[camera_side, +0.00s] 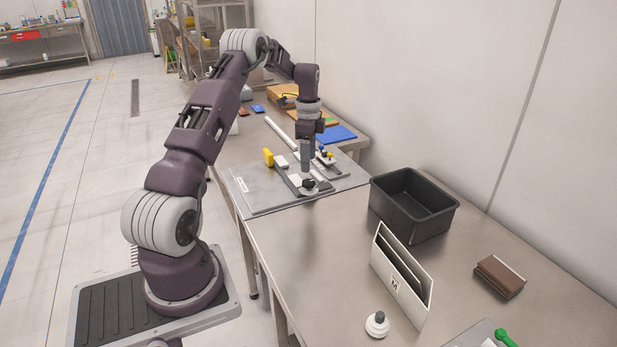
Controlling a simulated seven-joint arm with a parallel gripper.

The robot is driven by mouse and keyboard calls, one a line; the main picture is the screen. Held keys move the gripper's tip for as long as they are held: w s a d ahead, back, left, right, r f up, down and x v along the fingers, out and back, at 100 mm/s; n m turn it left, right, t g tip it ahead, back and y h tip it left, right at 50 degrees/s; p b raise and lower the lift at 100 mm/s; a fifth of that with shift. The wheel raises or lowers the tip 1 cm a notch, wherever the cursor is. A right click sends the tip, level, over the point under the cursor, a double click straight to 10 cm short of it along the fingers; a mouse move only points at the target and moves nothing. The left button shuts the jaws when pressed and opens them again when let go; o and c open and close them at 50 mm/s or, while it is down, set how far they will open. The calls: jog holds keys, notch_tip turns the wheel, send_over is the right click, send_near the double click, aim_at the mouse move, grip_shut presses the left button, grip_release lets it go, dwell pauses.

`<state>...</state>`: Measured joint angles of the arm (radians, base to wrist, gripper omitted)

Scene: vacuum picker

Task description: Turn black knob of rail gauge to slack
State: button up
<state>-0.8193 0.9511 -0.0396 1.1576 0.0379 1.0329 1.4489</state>
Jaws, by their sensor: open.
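A grey plate (262,201) lies on the steel table and carries small fittings. A small black knob (309,184) sits on a pale round base near the plate's front edge. It looks like the rail gauge's knob, but its pointer and any marks are too small to read. A dark rail (284,181) runs back from beside it. A yellow block (268,157) stands at the plate's left. My gripper (306,171) points down just above and behind the knob. It is open; whether it touches anything cannot be told. It hides part of the fittings behind it.
A black bin (412,207) stands right of the plate. A white upright holder (393,271), a white knobbed piece (377,324) and a brown block (499,277) are nearer. A blue sheet (337,134) lies behind. The table is clear in front of the plate.

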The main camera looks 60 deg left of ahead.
aim_at(309, 181)
notch_tip(309, 181, down, 7)
jog(key=shift+r, duration=0.1)
grip_shut()
dwell(0.3)
